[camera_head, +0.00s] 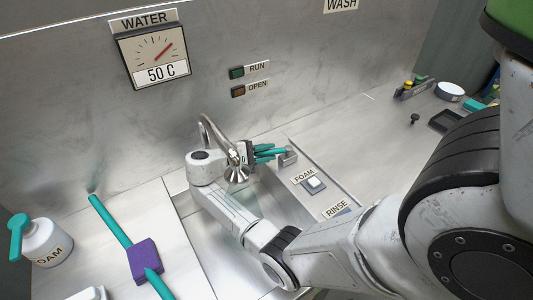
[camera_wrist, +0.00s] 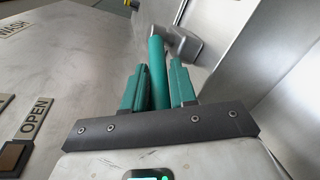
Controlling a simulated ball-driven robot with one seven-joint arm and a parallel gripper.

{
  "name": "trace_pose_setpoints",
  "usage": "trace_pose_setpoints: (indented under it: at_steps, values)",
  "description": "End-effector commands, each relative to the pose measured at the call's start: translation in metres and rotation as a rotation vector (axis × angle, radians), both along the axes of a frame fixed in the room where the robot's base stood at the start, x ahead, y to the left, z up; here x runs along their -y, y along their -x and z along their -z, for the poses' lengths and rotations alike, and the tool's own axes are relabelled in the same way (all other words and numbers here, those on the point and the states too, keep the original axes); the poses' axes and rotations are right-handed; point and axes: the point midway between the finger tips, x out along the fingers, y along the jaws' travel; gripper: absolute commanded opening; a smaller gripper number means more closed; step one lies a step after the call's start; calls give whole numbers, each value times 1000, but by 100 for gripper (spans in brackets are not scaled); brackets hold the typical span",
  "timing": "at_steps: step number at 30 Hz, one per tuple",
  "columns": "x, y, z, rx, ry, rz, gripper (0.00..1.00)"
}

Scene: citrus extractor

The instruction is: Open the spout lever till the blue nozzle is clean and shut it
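A teal handle (camera_wrist: 157,72), which looks like the spout lever, runs from a grey metal block (camera_wrist: 182,45) in the wrist view. My gripper (camera_wrist: 158,75) has its two teal fingers on either side of the handle, close against it; whether both touch is hard to see. In the head view my gripper (camera_head: 267,153) is over the far right part of the sink, beside the metal block (camera_head: 288,158). A curved metal spout (camera_head: 207,125) with a flared head (camera_head: 236,175) stands next to my wrist. I cannot make out a clearly blue nozzle.
A purple block (camera_head: 146,258) with teal rods lies on the left counter, near a FOAM bottle (camera_head: 47,243). FOAM (camera_head: 314,184) and RINSE switches line the sink's right side. RUN (camera_head: 237,72) and OPEN (camera_head: 238,92) buttons and a 50 C water gauge (camera_head: 154,55) are on the wall.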

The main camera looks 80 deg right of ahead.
Motion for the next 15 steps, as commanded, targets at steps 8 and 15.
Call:
trace_pose_setpoints:
  at_steps: [8, 15]
  values:
    - [0, 0, 0, -1, 1, -1, 45]
    - [-3, -4, -1, 1, 2, -2, 45]
